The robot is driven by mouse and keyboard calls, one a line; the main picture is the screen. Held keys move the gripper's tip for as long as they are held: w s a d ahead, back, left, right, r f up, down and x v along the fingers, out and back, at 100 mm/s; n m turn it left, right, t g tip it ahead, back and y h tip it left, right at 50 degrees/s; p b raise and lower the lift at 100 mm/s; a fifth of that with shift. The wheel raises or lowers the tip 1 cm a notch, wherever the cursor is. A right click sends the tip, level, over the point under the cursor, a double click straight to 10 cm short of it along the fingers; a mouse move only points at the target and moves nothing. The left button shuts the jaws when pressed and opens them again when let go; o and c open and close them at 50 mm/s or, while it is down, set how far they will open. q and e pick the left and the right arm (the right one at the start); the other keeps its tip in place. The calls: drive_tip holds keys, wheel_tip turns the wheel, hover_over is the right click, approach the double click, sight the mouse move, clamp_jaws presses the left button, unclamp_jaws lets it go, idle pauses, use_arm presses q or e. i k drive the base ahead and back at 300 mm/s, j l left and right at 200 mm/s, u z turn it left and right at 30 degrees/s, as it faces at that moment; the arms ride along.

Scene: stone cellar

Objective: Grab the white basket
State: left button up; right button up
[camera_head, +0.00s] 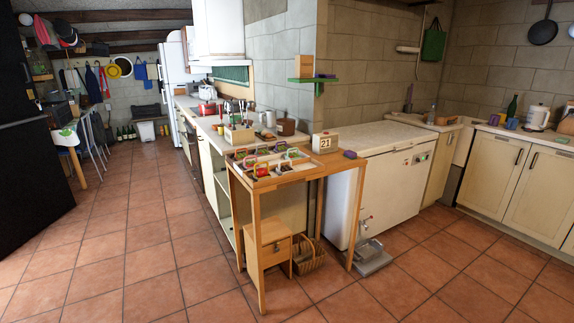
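A wooden table (330,166) stands in the middle of the view. Several small baskets or containers with coloured handles are crowded on its left part, some red, green and pale. A pale, whitish handled one (296,155) is among them, but it is too small to tell clearly whether it is a white basket. A brown wicker basket (311,262) sits on the floor under the table. Neither of my grippers shows in the head view.
A block calendar reading 21 (325,142) stands on the table. A wooden stool (268,243) and a grey scale-like device (370,262) are on the floor by the table. A white chest-like appliance (392,185) stands behind. The tiled floor (150,250) in front and left is clear.

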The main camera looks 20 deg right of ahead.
sight(282, 170)
drive_tip(key=i+l+z, duration=0.2)
drive_tip(key=i+z, duration=1)
drive_tip(key=i+j, duration=0.05)
drive_tip(key=i, duration=0.05)
